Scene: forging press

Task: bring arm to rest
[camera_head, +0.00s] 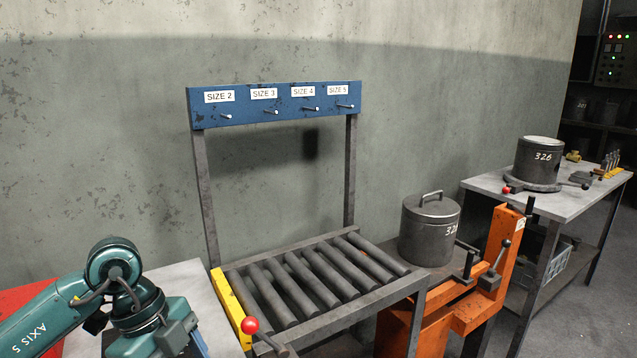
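My teal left arm, marked AXIS 5, comes in from the left at the lower left corner. It bends down at a rounded joint over a pale table top (205,285). The fingers of my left gripper do not show; the end of the arm runs to the bottom edge of the view. My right arm and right gripper are out of view.
A roller stand (315,282) with a blue hook board (275,104) stands in the middle. A lidded dark pot (426,238) sits right of it by an orange lift (508,240). A second pot (538,160) stands on a bench (575,202). A red-knobbed lever (250,326) sticks up in front.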

